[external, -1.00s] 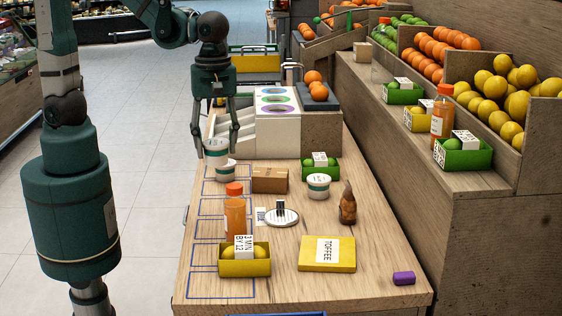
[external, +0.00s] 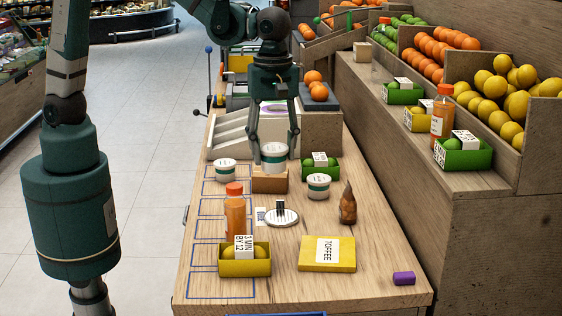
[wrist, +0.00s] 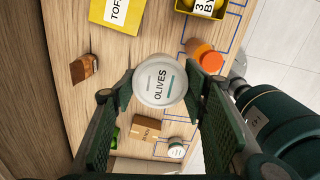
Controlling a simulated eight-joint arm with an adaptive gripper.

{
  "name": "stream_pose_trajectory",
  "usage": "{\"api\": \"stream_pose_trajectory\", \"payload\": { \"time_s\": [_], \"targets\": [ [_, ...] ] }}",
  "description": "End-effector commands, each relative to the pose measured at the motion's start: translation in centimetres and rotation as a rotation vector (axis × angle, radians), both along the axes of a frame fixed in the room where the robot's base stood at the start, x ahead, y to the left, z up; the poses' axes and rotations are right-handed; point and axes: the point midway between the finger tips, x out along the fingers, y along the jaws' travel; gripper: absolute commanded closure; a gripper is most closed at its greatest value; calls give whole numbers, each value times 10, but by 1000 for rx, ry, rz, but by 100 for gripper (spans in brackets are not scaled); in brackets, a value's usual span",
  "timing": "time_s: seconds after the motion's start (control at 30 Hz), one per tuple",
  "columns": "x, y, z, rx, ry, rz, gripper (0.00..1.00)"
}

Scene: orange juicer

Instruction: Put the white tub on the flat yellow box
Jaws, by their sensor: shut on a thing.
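My gripper (external: 273,150) is shut on a white tub (external: 274,158) with a green band and holds it upright in the air. In the wrist view the tub's lid (wrist: 160,82) reads OLIVES and sits between the two fingers. The flat yellow box (external: 327,254), labelled TOFFEE, lies on the table's front right, apart from the gripper. It also shows at the top of the wrist view (wrist: 114,14), partly cut off. Two similar white tubs stand on the table, one at left (external: 225,170) and one at right (external: 318,186).
A brown box (external: 270,182) stands below the held tub.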

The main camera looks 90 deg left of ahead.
Motion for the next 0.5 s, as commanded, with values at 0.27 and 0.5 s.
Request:
{"api": "stream_pose_trajectory", "payload": {
  "time_s": [0.27,0.5],
  "targets": [
    [49,-37,-3,0,0,1,73],
    [87,-69,-9,0,0,1,73]
  ]
}}
